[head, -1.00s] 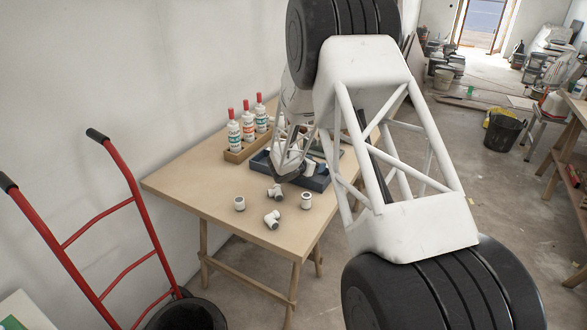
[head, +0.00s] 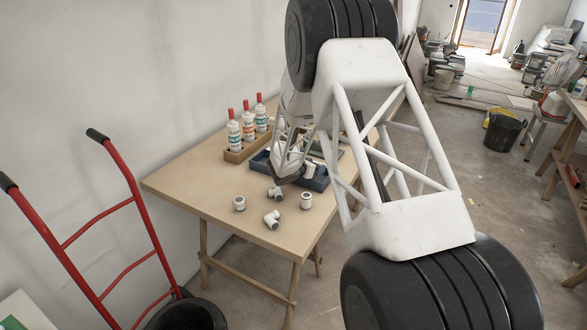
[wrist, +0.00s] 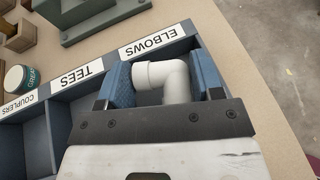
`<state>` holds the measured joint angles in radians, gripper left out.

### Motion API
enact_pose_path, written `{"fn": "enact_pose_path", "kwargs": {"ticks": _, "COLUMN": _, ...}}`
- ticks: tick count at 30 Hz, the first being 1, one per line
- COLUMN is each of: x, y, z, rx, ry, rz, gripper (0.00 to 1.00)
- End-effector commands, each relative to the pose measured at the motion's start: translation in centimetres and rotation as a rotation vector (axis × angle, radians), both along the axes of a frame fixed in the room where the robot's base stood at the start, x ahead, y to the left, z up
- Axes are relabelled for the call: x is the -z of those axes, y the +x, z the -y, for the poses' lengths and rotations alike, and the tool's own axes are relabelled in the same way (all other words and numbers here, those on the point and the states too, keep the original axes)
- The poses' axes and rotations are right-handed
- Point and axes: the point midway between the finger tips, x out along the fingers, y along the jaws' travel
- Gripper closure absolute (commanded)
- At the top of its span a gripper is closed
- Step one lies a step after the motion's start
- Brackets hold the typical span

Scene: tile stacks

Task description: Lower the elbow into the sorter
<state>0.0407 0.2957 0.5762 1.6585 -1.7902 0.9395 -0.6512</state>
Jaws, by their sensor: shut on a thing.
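My gripper (wrist: 164,84) is shut on a white pipe elbow (wrist: 176,80), with a blue finger pad on each side of it. In the wrist view the elbow is in front of the ELBOWS label, at that end of the blue-grey sorter (wrist: 93,84). I cannot tell its exact height over the compartment, whose floor my gripper hides. In the head view the elbow (head: 309,170) shows at the right part of the sorter (head: 319,184), partly behind my arm. The TEES compartment beside it looks empty.
Several loose white fittings, one of them here (head: 272,219), lie on the table (head: 190,184) in front of the sorter. Red-capped bottles (head: 248,127) stand in a wooden holder behind. A grey-green object (wrist: 92,20) lies just beyond the ELBOWS label.

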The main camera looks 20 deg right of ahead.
Motion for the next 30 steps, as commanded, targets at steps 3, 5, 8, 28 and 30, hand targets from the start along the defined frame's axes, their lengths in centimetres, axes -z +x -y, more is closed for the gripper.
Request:
{"fn": "enact_pose_path", "kwargs": {"ticks": 3, "x": 0.13, "y": 0.0, "z": 0.0, "rx": 0.0, "ry": 0.0, "rz": 0.0, "gripper": 0.62}}
{"fn": "enact_pose_path", "kwargs": {"ticks": 5, "x": 0.2, "y": 0.0, "z": 0.0, "rx": 0.0, "ry": 0.0, "rz": 0.0, "gripper": 0.62}}
{"fn": "enact_pose_path", "kwargs": {"ticks": 8, "x": 0.19, "y": 0.0, "z": 0.0, "rx": 0.0, "ry": 0.0, "rz": 0.0, "gripper": 0.62}}
{"fn": "enact_pose_path", "kwargs": {"ticks": 28, "x": 0.1, "y": 0.0, "z": 0.0, "rx": 0.0, "ry": 0.0, "rz": 0.0, "gripper": 0.1}}
{"fn": "enact_pose_path", "kwargs": {"ticks": 30, "x": -0.09, "y": 0.01, "z": 0.0, "rx": 0.0, "ry": 0.0, "rz": 0.001, "gripper": 0.1}}
